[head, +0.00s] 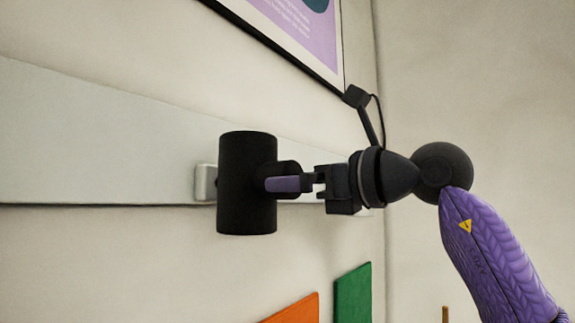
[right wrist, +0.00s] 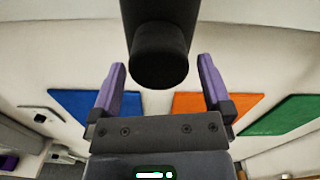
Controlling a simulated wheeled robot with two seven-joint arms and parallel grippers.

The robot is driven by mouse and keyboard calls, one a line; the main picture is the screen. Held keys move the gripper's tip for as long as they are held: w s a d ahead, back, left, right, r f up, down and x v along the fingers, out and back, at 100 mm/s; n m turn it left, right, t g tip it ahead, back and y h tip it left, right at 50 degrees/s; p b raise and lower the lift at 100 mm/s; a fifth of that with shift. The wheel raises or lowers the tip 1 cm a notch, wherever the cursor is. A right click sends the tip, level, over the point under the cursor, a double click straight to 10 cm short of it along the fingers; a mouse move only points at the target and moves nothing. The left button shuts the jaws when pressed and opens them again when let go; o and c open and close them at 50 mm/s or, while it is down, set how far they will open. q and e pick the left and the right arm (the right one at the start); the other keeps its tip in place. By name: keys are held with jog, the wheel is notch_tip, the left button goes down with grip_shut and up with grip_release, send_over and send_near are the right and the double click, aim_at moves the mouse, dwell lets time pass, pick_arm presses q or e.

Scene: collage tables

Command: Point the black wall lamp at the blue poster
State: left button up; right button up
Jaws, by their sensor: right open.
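The black wall lamp (head: 247,183) is an upright black cylinder on a pale wall mount (head: 206,183). My right gripper (head: 272,184) reaches it from the right, one purple finger overlapping the lamp's right side. In the right wrist view the fingers of my right gripper (right wrist: 160,66) are spread apart, with the lamp (right wrist: 158,68) between them and clear gaps on both sides; contact is not visible. The blue poster (right wrist: 75,102) is low on the wall at left in the wrist view, partly behind a finger. It is outside the head view. My left gripper is not in view.
An orange poster (head: 297,309) and a green poster (head: 353,293) are below the lamp to the right. A framed purple poster (head: 305,38) hangs above. A pale band (head: 90,140) runs along the wall behind the lamp. A wall corner stands at right.

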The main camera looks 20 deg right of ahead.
jog(key=shift+w+a+r, duration=0.1)
jog(key=shift+w+a, duration=0.3)
jog(key=shift+w, duration=0.15)
jog(key=shift+a, duration=0.25)
jog(key=shift+w, duration=0.1)
jog(key=shift+c, duration=0.3)
jog(key=shift+d, duration=0.1)
jog(key=shift+c, duration=1.3)
grip_shut()
